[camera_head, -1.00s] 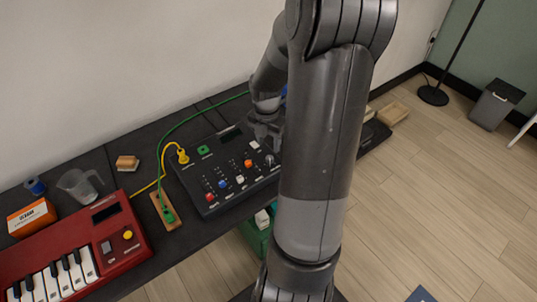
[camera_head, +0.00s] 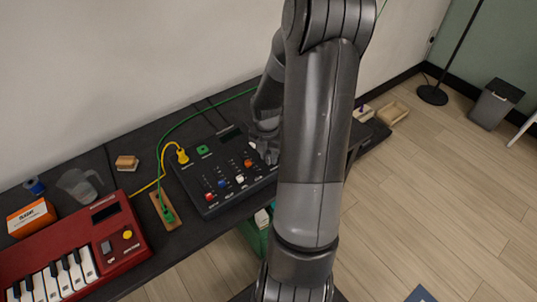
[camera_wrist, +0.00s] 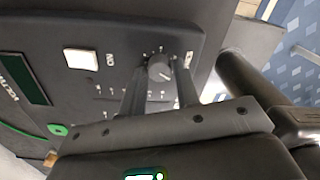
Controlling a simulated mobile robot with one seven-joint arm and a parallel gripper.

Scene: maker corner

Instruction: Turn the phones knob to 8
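The black mixer (camera_head: 215,192) lies on the dark bench, with several coloured slider caps and a small screen. A dark grey round knob (camera_wrist: 160,69) with tick marks around it shows near the mixer's edge in the wrist view; I take it for the phones knob, but its label is unreadable. My gripper (camera_wrist: 161,72) has one finger on each side of this knob, with a small gap visible on both sides. It is open and holds nothing. In the head view my gripper (camera_head: 267,152) is over the mixer's right end, and the knob is hidden there.
A white square button (camera_wrist: 80,59) is left of the knob in the wrist view. A red keyboard (camera_head: 75,250), orange box (camera_head: 31,217) and clear jug (camera_head: 78,186) stand left.

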